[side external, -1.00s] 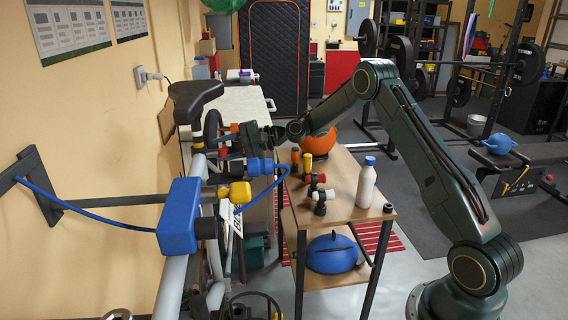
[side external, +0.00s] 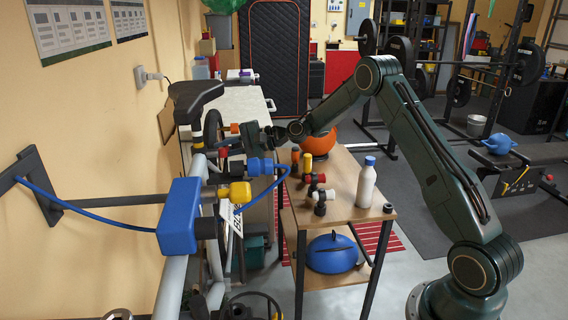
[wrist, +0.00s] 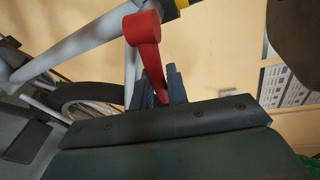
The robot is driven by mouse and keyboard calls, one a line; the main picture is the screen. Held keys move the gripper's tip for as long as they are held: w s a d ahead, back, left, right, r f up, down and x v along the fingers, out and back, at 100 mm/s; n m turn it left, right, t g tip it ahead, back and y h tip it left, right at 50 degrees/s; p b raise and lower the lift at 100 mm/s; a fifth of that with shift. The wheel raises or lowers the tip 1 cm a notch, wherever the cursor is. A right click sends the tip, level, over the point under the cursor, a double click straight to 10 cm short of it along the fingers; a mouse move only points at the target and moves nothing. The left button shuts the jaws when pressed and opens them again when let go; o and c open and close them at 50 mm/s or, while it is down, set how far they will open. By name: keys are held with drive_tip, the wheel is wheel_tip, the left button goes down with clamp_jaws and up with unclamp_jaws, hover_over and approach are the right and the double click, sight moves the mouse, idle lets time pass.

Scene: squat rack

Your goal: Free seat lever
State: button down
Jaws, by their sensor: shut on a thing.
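The red seat lever (wrist: 143,30) shows large in the wrist view, with a round head at the top and an arm running down between my fingers. My gripper (wrist: 158,92) is shut on the lower part of this lever; the fingers hide its end. In the side view my gripper (side external: 246,136) reaches in from the right, just below and right of the black saddle (side external: 193,97). The lever is hard to make out there among the small red and orange parts. The grey bike frame (wrist: 85,40) runs behind the lever in the wrist view.
A blue clamp (side external: 178,217) on a wall arm stands in front of the bike. A small wooden cart (side external: 345,180) with a white bottle (side external: 366,184), coloured-handled tools and an orange bowl stands below my forearm. The wall is close on the left.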

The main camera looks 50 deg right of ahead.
drive_tip(key=shift+s+d+r+m+t+h, duration=0.15)
drive_tip(key=shift+s+m+h, duration=0.55)
drive_tip(key=shift+m+h, duration=0.9)
drive_tip(key=shift+s+d+r+m+t+h, duration=0.1)
drive_tip(key=shift+s+d+m+t+h, duration=0.15)
drive_tip(key=shift+s+m+h, duration=1.3)
drive_tip(key=shift+w+d+r+m+t+h, duration=0.15)
drive_tip(key=shift+m+h, duration=0.7)
drive_tip(key=shift+h, duration=1.6)
drive_tip(key=shift+s+d+f+h, duration=0.1)
drive_tip(key=shift+h, duration=0.3)
drive_tip(key=c, duration=1.4)
unclamp_jaws()
wheel_tip(320, 180, up, 8)
drive_tip(key=s, duration=0.2)
drive_tip(key=shift+s+a, duration=0.3)
drive_tip(key=shift+s, duration=0.05)
drive_tip(key=shift+o, duration=0.2)
